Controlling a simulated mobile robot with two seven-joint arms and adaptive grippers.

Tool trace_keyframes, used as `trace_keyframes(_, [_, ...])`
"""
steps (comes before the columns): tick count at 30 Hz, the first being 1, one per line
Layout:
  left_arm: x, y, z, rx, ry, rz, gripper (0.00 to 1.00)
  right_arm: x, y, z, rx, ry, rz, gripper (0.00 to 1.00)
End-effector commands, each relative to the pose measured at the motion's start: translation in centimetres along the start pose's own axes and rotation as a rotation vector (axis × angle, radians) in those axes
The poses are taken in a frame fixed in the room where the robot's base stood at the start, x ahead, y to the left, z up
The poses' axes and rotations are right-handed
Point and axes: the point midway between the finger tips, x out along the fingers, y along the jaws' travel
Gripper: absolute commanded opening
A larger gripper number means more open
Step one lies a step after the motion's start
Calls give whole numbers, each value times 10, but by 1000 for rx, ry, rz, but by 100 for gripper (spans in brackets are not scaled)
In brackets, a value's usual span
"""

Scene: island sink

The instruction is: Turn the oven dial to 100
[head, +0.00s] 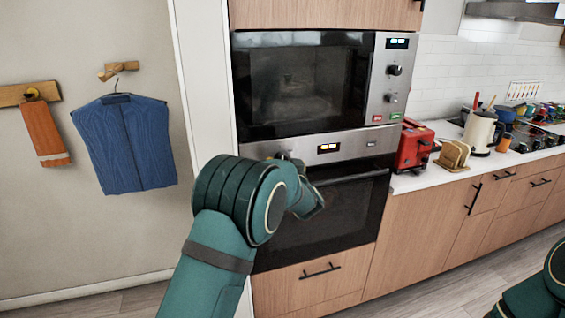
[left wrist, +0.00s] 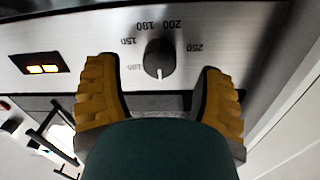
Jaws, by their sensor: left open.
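The oven dial (left wrist: 159,57) is a round dark knob on the steel control panel in the left wrist view. The numbers 150, 180, 200 and 250 are around it, with a faint 100 beside it. A pale mark on the knob points towards the bottom of that picture. My left gripper (left wrist: 160,67) is open, its yellow fingers on either side of the dial with gaps to it. In the head view my left arm reaches to the lower oven (head: 345,205) and hides the dial and most of the gripper. My right gripper is out of view.
A lit display (left wrist: 41,63) is on the same panel. A microwave (head: 300,85) with its own knobs sits above the oven. The oven handle (head: 350,177) runs below the panel. A red toaster (head: 413,147) stands on the counter to the right.

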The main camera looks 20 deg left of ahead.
Motion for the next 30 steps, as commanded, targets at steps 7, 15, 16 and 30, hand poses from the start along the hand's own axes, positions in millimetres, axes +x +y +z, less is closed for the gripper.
trace_keyframes(7, [22,0,0,-1,0,-1,69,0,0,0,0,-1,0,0])
trace_keyframes(15, [25,0,0,0,-1,1,69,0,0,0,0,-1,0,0])
trace_keyframes(16, [25,0,0,0,-1,1,69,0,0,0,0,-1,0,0])
trace_keyframes(30, [25,0,0,6,-1,1,0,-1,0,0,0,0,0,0])
